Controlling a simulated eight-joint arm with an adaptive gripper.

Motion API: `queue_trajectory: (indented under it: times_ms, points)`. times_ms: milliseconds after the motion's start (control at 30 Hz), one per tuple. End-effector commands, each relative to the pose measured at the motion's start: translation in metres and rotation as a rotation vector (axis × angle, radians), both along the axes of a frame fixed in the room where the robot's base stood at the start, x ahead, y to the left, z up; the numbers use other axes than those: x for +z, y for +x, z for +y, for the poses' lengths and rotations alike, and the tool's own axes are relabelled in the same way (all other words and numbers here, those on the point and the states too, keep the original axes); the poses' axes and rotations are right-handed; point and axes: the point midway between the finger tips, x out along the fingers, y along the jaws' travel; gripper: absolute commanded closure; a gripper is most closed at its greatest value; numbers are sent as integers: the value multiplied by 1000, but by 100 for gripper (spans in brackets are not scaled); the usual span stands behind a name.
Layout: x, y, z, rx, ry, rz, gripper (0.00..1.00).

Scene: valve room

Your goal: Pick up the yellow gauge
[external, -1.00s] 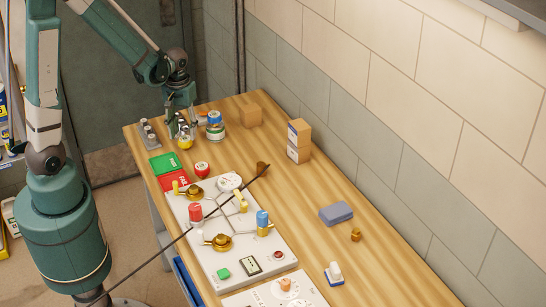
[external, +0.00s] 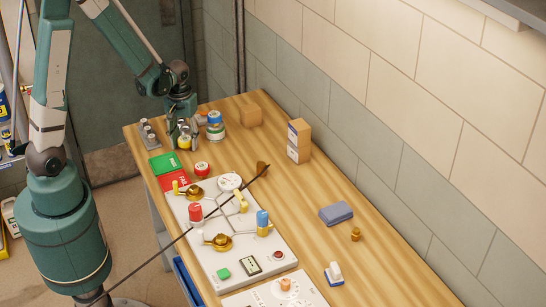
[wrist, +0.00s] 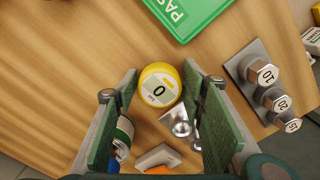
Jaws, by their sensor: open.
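The yellow gauge (wrist: 161,88) is a round yellow puck with a pale display reading 0. In the wrist view it lies between and just beyond the fingertips of my gripper (wrist: 161,85), which is open with a green finger on either side. In the external view my gripper (external: 184,140) is low at the far end of the wooden table, and the yellow gauge (external: 184,143) shows partly between its fingers. A shiny metal piece (wrist: 178,122) sits beside the gauge in the wrist view. I cannot tell whether the fingers touch the gauge.
A block with several hex sockets (wrist: 264,75) stands to the right in the wrist view. A green PASS tray (wrist: 188,12) lies above. Stacked cans (external: 215,127) stand close beside my gripper.

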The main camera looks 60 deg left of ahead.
Motion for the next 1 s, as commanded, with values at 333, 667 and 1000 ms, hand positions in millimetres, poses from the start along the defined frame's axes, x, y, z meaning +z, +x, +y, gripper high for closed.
queue_trajectory:
  times_ms: [333,667,1000]
  points:
    - [-1,0,0,0,0,0,59]
    - [-1,0,0,0,0,0,71]
    - [0,0,0,0,0,0,83]
